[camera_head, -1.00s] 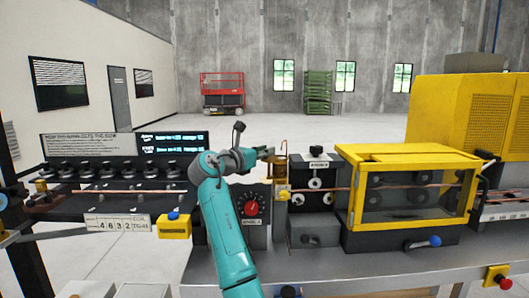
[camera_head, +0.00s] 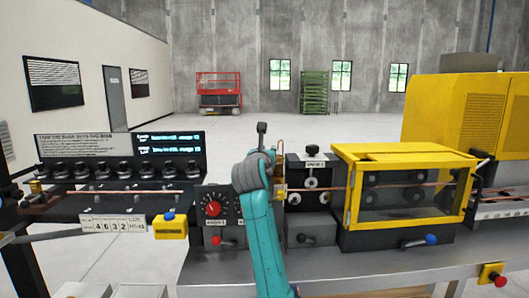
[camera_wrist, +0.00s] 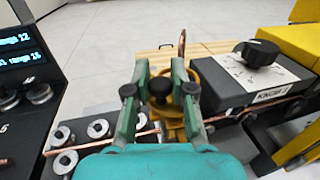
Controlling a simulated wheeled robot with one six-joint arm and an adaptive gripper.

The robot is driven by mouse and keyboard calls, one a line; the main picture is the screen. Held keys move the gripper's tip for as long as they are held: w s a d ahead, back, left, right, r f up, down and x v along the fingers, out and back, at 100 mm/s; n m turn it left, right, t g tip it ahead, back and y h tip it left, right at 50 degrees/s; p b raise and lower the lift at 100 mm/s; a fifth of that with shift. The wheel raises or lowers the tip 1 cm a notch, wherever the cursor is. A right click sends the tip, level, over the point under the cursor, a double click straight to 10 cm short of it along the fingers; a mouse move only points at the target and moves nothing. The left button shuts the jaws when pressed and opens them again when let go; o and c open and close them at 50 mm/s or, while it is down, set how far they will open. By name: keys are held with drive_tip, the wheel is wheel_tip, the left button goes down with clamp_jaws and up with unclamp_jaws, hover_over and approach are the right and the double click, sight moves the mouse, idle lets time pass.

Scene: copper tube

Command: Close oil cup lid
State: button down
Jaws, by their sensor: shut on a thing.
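The brass oil cup (camera_wrist: 160,84) shows in the wrist view between my two fingers, with its round yellow top partly covered by them. My gripper (camera_wrist: 160,68) is shut on this round top part, which looks like the oil cup lid, with one finger on each side. I cannot tell whether the lid lies flat on the cup. A dark round knob in front hides part of it. In the head view my arm hides the gripper and most of the cup. A thin copper tube (camera_head: 283,152) rises just right of my arm.
A black block with a knob (camera_wrist: 260,53) stands close to the right of my gripper. Silver rollers (camera_wrist: 65,160) and a copper rod (camera_wrist: 85,146) lie to the left. The yellow-framed guard (camera_head: 405,190) stands farther right. Room above the bench is free.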

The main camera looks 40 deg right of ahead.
drive_tip(key=shift+s+d+n+t+y, duration=0.1)
drive_tip(key=shift+d+n+t+y, duration=0.1)
drive_tip(key=shift+n+t+y, duration=0.4)
drive_tip(key=shift+d, duration=0.1)
drive_tip(key=c, duration=1)
unclamp_jaws()
drive_tip(key=shift+c, duration=0.2)
drive_tip(key=v, duration=1.2)
drive_tip(key=shift+d, duration=0.15)
drive_tip(key=shift+s, duration=0.15)
